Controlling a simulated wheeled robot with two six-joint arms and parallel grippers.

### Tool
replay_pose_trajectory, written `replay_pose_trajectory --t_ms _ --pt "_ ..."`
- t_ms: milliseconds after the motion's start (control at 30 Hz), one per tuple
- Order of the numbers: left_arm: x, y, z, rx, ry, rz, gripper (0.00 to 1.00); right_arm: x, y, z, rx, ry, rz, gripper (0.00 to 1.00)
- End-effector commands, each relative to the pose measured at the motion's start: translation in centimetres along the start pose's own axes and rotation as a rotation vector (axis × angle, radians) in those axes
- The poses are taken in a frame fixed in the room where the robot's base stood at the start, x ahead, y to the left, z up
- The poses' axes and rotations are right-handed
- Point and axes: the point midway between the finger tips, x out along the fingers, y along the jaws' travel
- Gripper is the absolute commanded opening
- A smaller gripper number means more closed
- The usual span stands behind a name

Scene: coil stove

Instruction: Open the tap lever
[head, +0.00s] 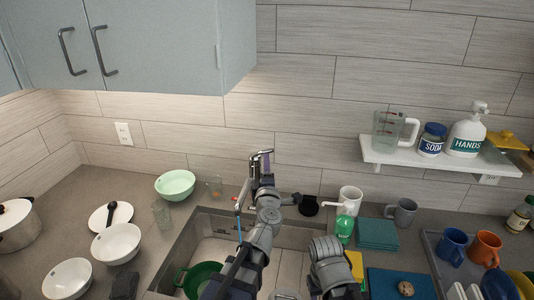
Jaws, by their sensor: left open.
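My left gripper (261,163) is open and raised at the back edge of the sink (184,242), in front of the tiled wall. The tap is mostly hidden behind my left gripper and arm, and I cannot make out its lever clearly. I cannot tell whether the fingers touch the lever. My right arm shows only in part at the lower middle, over the sink's right side, and its gripper does not show.
A green bowl (203,278) lies in the sink. A mint bowl (175,184) and glasses stand left of it.

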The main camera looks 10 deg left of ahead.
Motion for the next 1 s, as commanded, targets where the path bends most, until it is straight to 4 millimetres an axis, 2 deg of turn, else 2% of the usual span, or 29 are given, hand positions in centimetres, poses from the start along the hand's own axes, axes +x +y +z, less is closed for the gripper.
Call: replay_pose_trajectory --t_ms 167,533,867,1000 --pt "1.7 0.0 0.1 0.001 0.0 0.0 0.48 -0.1 0.0 0.0 0.0 0.001 -0.001 0.5" --pt "7.1 0.0 0.1 0.003 -0.001 0.001 0.48 -0.5 0.1 0.0 0.001 0.001 -0.001 0.5" --pt "7.6 0.0 0.1 0.002 -0.002 0.0 0.48 -0.5 0.1 0.0 0.001 0.001 -0.001 0.5" --pt "7.6 0.0 0.1 0.002 -0.002 0.0 0.34 -0.5 0.1 0.0 0.001 0.001 -0.001 0.5"
